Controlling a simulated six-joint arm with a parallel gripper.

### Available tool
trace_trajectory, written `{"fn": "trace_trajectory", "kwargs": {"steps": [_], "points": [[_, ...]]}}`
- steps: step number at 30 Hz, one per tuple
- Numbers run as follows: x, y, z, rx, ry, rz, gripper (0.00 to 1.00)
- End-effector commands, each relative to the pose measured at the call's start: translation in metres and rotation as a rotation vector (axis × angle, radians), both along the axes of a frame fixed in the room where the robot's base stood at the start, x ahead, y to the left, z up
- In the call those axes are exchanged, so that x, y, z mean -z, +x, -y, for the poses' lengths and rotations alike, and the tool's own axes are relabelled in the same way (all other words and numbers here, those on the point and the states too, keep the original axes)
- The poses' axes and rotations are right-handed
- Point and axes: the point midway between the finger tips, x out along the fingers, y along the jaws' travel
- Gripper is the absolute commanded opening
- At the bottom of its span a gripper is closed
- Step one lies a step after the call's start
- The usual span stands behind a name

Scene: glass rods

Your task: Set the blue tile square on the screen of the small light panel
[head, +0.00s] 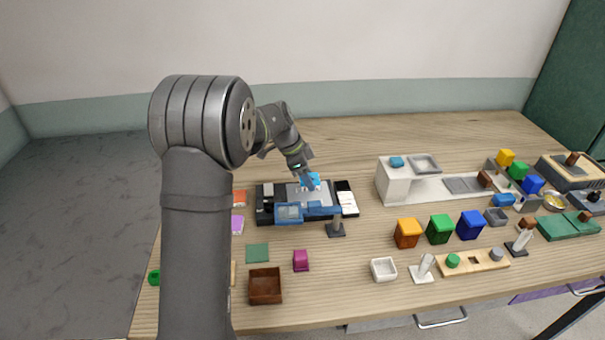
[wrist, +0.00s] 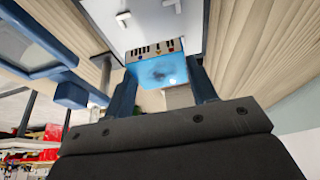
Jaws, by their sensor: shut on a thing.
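My gripper (head: 309,176) is shut on the blue tile (head: 311,181), over the right part of the small light panel. In the wrist view the tile (wrist: 157,72) sits between the two dark fingers, its near face bright blue, with small dark and coloured marks along its edge. The pale screen of the light panel (wrist: 146,32) lies beyond the tile, with white L-shaped corner marks on it. In the head view the grey screen (head: 293,189) lies in a dark base. Whether the tile touches the screen cannot be told.
A blue frame-like part (head: 290,213) lies at the panel's front edge, with a dark stand (head: 336,229) in front. A white card on black (head: 346,198) lies right of the panel. A green square (head: 257,253), brown box (head: 265,286) and magenta block (head: 300,260) are nearer.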

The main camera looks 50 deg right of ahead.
Motion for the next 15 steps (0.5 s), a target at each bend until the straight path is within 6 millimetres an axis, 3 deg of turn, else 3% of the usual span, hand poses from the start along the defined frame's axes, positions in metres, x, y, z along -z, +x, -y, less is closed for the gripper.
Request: {"fn": "trace_trajectory", "kwargs": {"steps": [15], "points": [[0.042,0.0,0.0,-0.002,0.001,0.0,0.26]]}}
